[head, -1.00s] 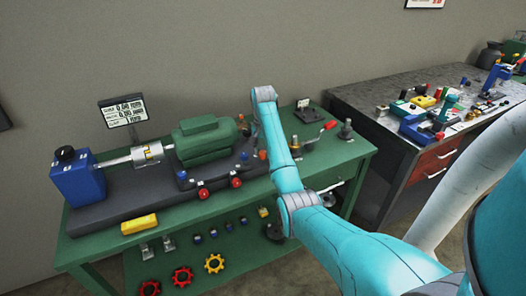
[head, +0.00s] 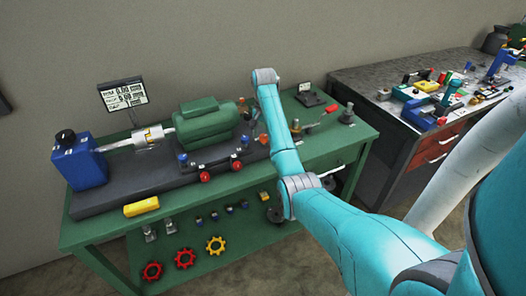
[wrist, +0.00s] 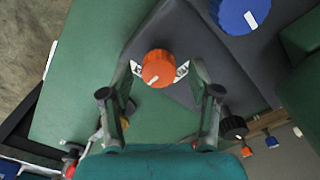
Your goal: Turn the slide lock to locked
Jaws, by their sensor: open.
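In the wrist view an orange round knob (wrist: 158,66) with a white mark sits between my fingertips, near the corner of a dark grey base. It may be the slide lock; no readable label shows which part is the lock. My gripper (wrist: 159,72) is open, with one fingertip on each side of the knob. I cannot tell whether the fingertips touch it. In the head view a small orange knob (head: 263,138) shows beside my arm, and my gripper is hidden behind the arm.
A blue knob (wrist: 238,14) and a black knob (wrist: 233,127) are near the gripper. The green bench (head: 103,232) carries a green motor (head: 207,120), a blue box (head: 80,163) and a display (head: 123,95). Bare green surface (wrist: 75,85) lies left of the knob.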

